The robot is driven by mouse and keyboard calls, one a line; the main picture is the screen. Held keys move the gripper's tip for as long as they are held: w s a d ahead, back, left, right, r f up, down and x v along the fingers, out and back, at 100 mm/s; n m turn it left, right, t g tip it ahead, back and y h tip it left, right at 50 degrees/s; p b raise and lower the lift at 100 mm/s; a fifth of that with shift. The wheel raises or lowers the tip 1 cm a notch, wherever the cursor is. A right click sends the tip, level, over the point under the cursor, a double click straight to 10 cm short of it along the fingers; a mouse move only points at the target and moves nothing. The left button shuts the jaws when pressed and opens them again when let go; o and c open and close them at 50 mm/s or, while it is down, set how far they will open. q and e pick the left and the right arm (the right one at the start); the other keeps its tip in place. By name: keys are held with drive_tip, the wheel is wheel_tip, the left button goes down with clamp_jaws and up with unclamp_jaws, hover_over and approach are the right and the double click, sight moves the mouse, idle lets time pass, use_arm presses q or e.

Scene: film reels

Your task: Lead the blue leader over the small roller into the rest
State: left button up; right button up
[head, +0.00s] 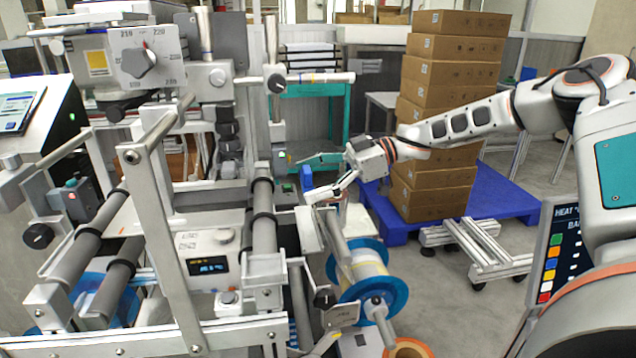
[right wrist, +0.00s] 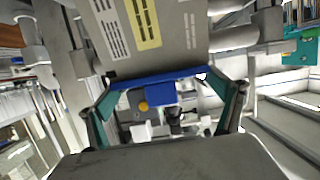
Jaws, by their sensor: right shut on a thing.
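The blue leader (head: 306,178) is a small blue piece at the tip of my right gripper (head: 316,190), beside the machine's right side. In the right wrist view the leader (right wrist: 160,92) spans the gap between the two fingers, and the gripper is shut on it, under a grey machine part. A grey roller with black bands (head: 263,225) stands left of the gripper and lower. I cannot tell for sure which part is the small roller or which is the rest. My left gripper is not in view.
A reel with blue flanges (head: 397,292) and pale film sits below the gripper. A metal frame bar (head: 172,235) crosses the machine's front. Stacked cartons (head: 452,75) stand on a blue pallet (head: 512,203) behind my right arm. Open floor lies right of the reel.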

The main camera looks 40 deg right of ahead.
drive_tip(key=shift+f, duration=0.6)
drive_tip(key=b, duration=0.2)
hover_over(309, 231)
wheel_tip(309, 231, down, 7)
drive_tip(key=shift+r, duration=0.15)
drive_tip(key=shift+f+b, duration=0.4)
drive_tip(key=shift+f, duration=0.25)
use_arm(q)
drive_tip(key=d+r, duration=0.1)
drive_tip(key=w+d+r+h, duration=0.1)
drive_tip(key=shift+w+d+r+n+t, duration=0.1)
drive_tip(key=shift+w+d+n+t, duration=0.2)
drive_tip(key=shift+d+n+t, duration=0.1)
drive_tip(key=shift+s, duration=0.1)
use_arm(e)
drive_tip(key=shift+f, duration=0.2)
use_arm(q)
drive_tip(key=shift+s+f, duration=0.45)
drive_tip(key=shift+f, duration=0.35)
use_arm(e)
drive_tip(key=shift+f, duration=0.2)
use_arm(q)
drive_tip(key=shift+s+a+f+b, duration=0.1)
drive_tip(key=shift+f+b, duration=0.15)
drive_tip(key=shift+b, duration=0.15)
use_arm(e)
drive_tip(key=shift+f, duration=0.25)
